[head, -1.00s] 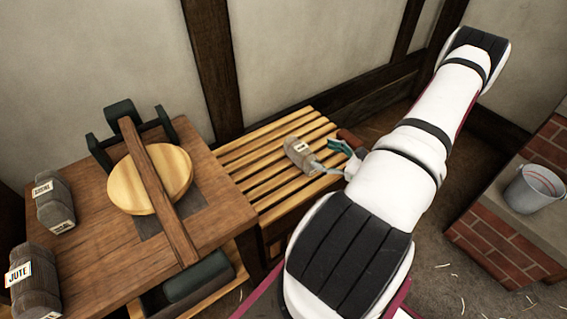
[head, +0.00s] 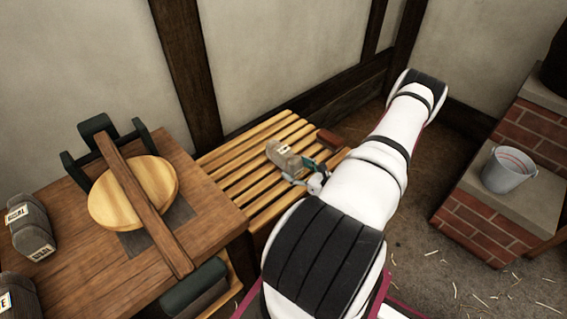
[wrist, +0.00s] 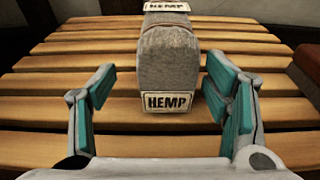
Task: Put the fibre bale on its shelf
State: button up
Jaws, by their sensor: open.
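A grey fibre bale (head: 285,153) lies on the slatted wooden bench. In the wrist view the bale (wrist: 168,65) shows HEMP labels on its near end and its top. My gripper (head: 307,172) is low over the bench at the bale's near right end. In the wrist view my gripper (wrist: 162,90) is open, with one teal-padded finger on each side of the bale's near end. The right finger is close to the bale, and a wider gap shows at the left. I cannot tell whether the right pad touches it. No bale shelf can be clearly identified.
A reddish-brown block (head: 329,138) lies at the bench's far right. A bucket (head: 509,169) stands on a brick ledge at right.

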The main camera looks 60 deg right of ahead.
aim_at(288, 160)
jog(key=shift+d+r+b+x, duration=0.15)
jog(key=shift+b+x, duration=0.3)
jog(key=shift+x, duration=0.9)
jog(key=shift+d+r+b+x, duration=0.15)
jog(key=shift+b+x, duration=0.25)
jog(key=shift+x, duration=0.9)
jog(key=shift+s, duration=0.1)
jog(key=c, duration=1.5)
jog(key=shift+o, duration=0.2)
jog(key=shift+r, duration=0.1)
